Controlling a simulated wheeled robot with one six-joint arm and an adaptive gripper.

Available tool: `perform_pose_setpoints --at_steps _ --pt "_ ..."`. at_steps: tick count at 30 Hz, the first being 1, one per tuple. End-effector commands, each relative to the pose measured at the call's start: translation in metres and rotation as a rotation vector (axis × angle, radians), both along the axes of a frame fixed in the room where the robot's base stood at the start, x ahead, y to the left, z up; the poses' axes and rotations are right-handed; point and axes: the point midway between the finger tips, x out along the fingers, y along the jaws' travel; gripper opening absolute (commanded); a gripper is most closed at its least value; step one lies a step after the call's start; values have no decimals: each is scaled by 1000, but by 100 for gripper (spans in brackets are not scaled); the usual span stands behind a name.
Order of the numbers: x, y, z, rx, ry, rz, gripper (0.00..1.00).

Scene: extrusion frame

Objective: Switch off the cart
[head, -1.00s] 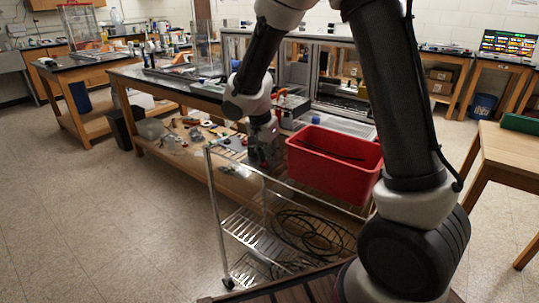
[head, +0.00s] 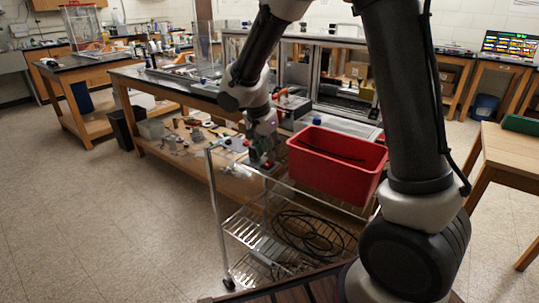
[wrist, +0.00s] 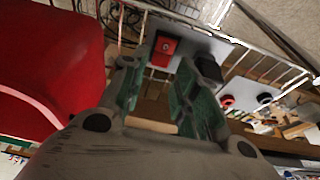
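The cart is a wire-shelf metal cart (head: 218,203) in front of me, with a red bin (head: 335,160) on its top; the bin also fills the left of the wrist view (wrist: 45,70). In the wrist view a red switch box (wrist: 164,48) with a dark centre sits on a grey plate (wrist: 190,45) at the cart's wire edge. My gripper (wrist: 157,65) has two green-padded fingers spread apart, with the red box showing beyond and between their tips. No contact is visible. In the head view my gripper (head: 262,160) is left of the bin, low over the cart top.
Black cable (head: 310,235) lies coiled on the cart's lower shelf. A bench with tools (head: 185,135) stands behind the cart on the left. A wooden table (head: 500,150) is at the right. Open floor (head: 100,220) lies to the left.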

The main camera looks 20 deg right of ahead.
Motion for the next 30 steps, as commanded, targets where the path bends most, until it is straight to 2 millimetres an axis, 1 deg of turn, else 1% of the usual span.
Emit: perform_pose_setpoints --at_steps 1,6,9,12,16,26,28,30 --pt "-1 4 13 2 -7 2 30" --pt "-8 13 49 3 -5 1 30" --pt "-11 17 67 2 -4 1 30" --pt "-14 20 78 1 -2 0 30" --pt "-15 21 86 1 -1 -1 30" --pt "-16 20 88 1 0 3 30" --pt "-21 12 93 5 3 19 30" --pt "-30 -3 104 14 8 58 30"
